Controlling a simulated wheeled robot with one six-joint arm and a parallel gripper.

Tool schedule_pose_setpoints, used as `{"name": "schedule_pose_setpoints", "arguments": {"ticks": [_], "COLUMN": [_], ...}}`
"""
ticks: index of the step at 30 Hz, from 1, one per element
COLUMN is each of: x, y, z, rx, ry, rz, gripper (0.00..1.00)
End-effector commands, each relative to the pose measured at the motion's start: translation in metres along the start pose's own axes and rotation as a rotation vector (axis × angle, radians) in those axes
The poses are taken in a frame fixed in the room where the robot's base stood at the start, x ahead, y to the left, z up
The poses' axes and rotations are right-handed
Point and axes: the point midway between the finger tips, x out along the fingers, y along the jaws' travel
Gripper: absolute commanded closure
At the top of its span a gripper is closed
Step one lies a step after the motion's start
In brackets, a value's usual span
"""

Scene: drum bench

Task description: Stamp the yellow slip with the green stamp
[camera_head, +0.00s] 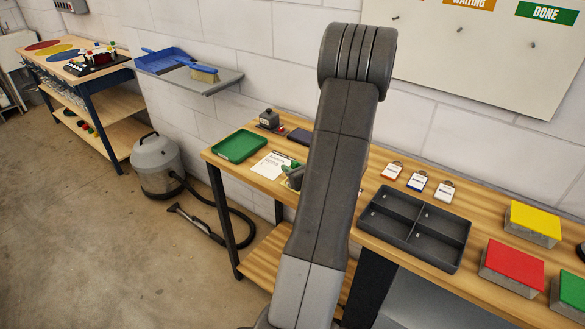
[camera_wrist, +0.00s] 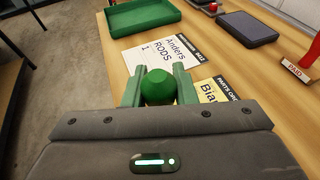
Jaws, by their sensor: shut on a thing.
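The green stamp (camera_wrist: 160,88) shows as a round green knob in the wrist view. My gripper (camera_wrist: 159,80) is shut on it, with one finger on each side of the knob. The stamp's base is hidden below, so I cannot tell whether it touches the bench. The yellow slip (camera_wrist: 212,91), with black print, lies just right of the fingers and is partly hidden by my gripper's body.
The white slip reading "Anders RODS" (camera_wrist: 160,42) lies just beyond the fingers. A green tray (camera_wrist: 140,27) and a dark pad (camera_wrist: 246,27) stand farther back. A red stamp marked PAID (camera_wrist: 296,69) is at the right. A dark divided tray (camera_head: 414,228) is right of my arm.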

Motion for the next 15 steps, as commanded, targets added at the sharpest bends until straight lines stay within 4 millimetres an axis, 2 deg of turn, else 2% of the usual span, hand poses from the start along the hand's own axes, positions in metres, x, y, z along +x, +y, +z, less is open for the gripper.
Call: {"name": "schedule_pose_setpoints", "arguments": {"ticks": [15], "x": [0.0018], "y": [0.0001], "z": [-0.0056], "rx": [0.0], "ry": [0.0], "rz": [0.0], "gripper": [0.98]}}
